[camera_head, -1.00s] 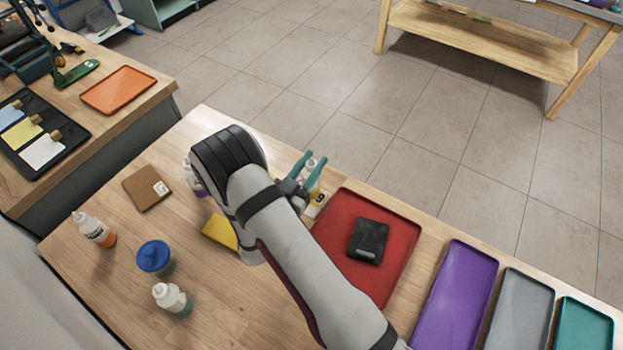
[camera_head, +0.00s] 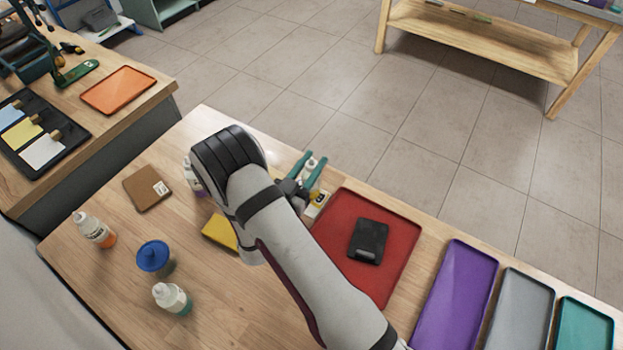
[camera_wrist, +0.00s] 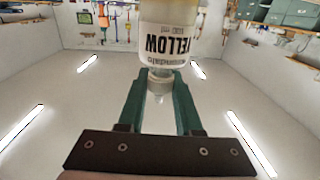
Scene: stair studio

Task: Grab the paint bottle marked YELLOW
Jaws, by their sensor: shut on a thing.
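The paint bottle marked YELLOW (camera_wrist: 167,38) fills the top middle of the wrist view. Its label reads upside down there, and its pale neck and nozzle lie between the two teal fingers. My gripper (camera_wrist: 158,85) is shut on it at that end. In the head view my gripper (camera_head: 313,160) is near the far table edge, just behind the red tray.
The red tray (camera_head: 334,262) holds a black object (camera_head: 368,241). Purple (camera_head: 455,295), grey (camera_head: 518,312) and teal trays (camera_head: 583,328) lie to the right. An orange-paint bottle (camera_head: 95,230), a blue-lidded pot (camera_head: 153,256), a green-paint bottle (camera_head: 172,298) and a brown notebook (camera_head: 147,188) stand left.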

